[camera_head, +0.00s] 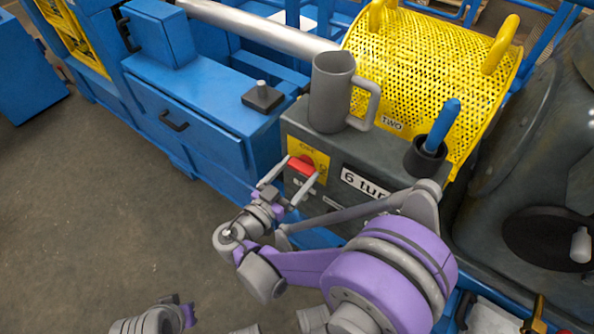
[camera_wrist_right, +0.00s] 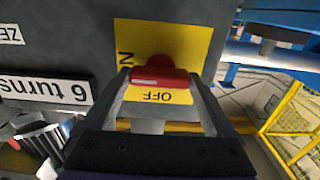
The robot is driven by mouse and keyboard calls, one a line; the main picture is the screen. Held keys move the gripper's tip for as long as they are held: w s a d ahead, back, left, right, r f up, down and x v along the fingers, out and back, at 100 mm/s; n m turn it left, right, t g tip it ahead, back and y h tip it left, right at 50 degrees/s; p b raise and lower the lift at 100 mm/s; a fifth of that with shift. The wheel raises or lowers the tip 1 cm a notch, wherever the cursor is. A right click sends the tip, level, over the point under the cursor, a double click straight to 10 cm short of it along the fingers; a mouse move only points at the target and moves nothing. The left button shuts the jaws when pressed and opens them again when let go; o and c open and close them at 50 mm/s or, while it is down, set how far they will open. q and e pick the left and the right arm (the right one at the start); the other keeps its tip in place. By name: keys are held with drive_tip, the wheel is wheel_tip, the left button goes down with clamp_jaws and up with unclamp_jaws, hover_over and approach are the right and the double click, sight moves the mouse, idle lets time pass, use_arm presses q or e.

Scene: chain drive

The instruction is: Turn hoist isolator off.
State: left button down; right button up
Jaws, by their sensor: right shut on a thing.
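The hoist isolator is a red bar handle (camera_head: 301,166) on a yellow plate (camera_head: 317,158), on the front of a dark grey box. In the right wrist view the red handle (camera_wrist_right: 160,77) lies crosswise, with OFF upside down below it and ON beside its left end. My right gripper (camera_head: 287,182) is shut on the handle, one finger at each end in the wrist view. At the bottom edge of the head view, grey and purple parts of my left arm's end (camera_head: 182,314) show. Its fingers cannot be made out.
A grey mug (camera_head: 331,95) and a blue-handled tool in a dark cup (camera_head: 427,157) stand on the box. A "6 turns" label (camera_head: 362,183) is beside the isolator. A yellow perforated guard (camera_head: 430,60) stands behind. Blue cabinets (camera_head: 205,110) are at left; the floor before them is clear.

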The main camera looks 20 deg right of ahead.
drive_tip(key=c, duration=0.5)
drive_tip(key=n, duration=0.3)
drive_tip(key=shift+p, duration=0.35)
drive_tip(key=n, duration=0.3)
drive_tip(key=shift+n, duration=0.3)
drive_tip(key=n+p, duration=0.1)
drive_tip(key=n, duration=1)
drive_tip(key=shift+n, duration=0.3)
